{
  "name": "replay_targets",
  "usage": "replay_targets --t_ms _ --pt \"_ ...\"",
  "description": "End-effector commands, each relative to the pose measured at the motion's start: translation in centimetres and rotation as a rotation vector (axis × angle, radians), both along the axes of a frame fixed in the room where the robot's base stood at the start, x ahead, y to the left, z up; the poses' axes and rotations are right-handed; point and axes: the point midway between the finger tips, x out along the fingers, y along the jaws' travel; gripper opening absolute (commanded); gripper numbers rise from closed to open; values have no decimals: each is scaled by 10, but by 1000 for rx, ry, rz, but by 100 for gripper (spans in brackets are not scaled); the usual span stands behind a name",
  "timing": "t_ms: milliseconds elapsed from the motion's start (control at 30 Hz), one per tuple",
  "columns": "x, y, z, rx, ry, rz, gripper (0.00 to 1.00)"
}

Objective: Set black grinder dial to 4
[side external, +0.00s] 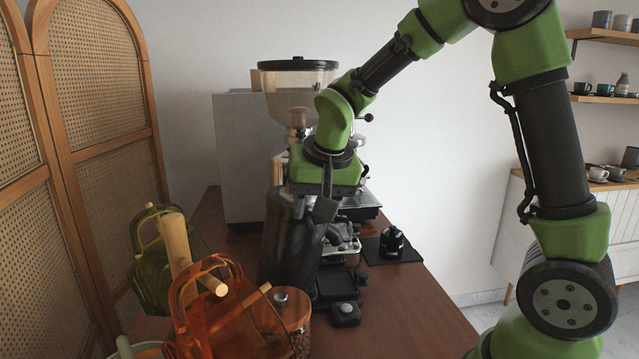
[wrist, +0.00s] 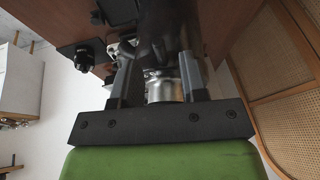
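The black grinder (side external: 287,240) stands on the brown counter in the side view, below my wrist. My gripper (side external: 312,228) points down at its upper part; one grey finger shows on the near right side. In the wrist view, the two fingers of my gripper (wrist: 157,68) are spread apart. A shiny metal cylinder (wrist: 163,88) and dark grinder parts show between them. A gap shows at the left finger; I cannot tell whether the right finger touches. The dial's numbers and its setting cannot be read in either view.
A green pitcher (side external: 152,278) and an orange pitcher (side external: 205,325) stand close at the near left. A grey machine (side external: 238,150) stands behind. A small black item (side external: 391,242) sits on a black mat (side external: 412,252). The counter's right front (side external: 420,310) is clear.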

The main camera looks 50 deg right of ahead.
Motion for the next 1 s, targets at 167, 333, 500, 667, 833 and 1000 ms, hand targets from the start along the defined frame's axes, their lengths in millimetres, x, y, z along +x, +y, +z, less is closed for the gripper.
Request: replay_targets --t_ms 167,333,500,667,833,1000 --pt "-12 5 36 -1 -9 2 40" --pt "-21 8 61 -1 -6 0 40" --pt "-25 10 71 0 -3 0 40" --pt "-26 10 72 0 -1 0 40" --pt "-26 10 72 0 -1 0 40" --pt "-27 10 72 1 -3 3 40"
